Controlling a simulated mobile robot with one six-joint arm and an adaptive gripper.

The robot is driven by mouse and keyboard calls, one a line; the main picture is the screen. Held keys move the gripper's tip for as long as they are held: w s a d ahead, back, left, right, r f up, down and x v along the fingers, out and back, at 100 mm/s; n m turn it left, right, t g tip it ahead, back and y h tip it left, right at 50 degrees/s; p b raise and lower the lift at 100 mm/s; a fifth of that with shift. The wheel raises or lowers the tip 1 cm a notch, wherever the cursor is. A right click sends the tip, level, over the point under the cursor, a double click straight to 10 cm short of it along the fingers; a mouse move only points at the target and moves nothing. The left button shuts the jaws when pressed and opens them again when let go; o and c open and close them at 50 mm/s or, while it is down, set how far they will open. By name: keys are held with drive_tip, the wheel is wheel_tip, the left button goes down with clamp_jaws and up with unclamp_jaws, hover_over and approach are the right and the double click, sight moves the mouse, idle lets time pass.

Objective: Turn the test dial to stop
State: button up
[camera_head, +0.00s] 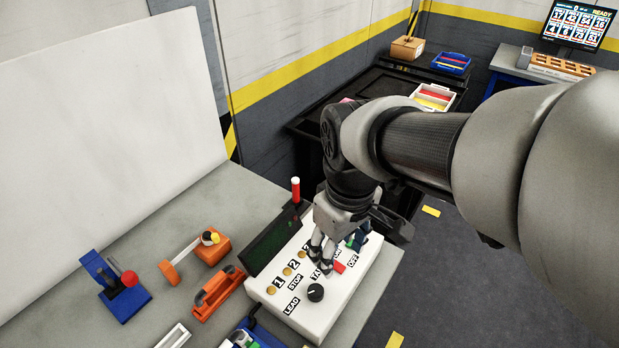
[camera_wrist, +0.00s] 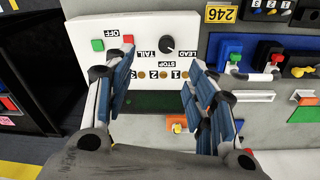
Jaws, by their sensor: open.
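The black test dial (camera_head: 315,292) sits on the white control box (camera_head: 356,288), near the labels LEAD, STOP and TAIL. The dial also shows in the wrist view (camera_wrist: 167,42), beyond and between my fingers. Its pointer mark is too small to read with certainty. My gripper (camera_head: 320,264) is open and points down over the box, beside the dial and apart from it. In the wrist view my gripper's fingers (camera_wrist: 158,62) are spread wide with nothing between them.
A red button (camera_head: 339,267) and a green button (camera_wrist: 98,44) are on the same box.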

sight(316, 290)
drive_tip(key=a+f+b, duration=0.1)
drive_tip(key=f, duration=0.5)
drive_tip(key=w+a+f+n+b, duration=0.1)
drive_tip(key=f+b, duration=0.1)
drive_tip(key=f, duration=0.4)
drive_tip(key=w+a+f+n+g+b, duration=0.1)
drive_tip(key=f+b, duration=0.1)
drive_tip(key=f, duration=0.4)
drive_tip(key=shift+w+a+f, duration=0.15)
drive_tip(key=shift+w+f, duration=0.05)
drive_tip(key=shift+f, duration=0.1)
drive_tip(key=c, duration=1.1)
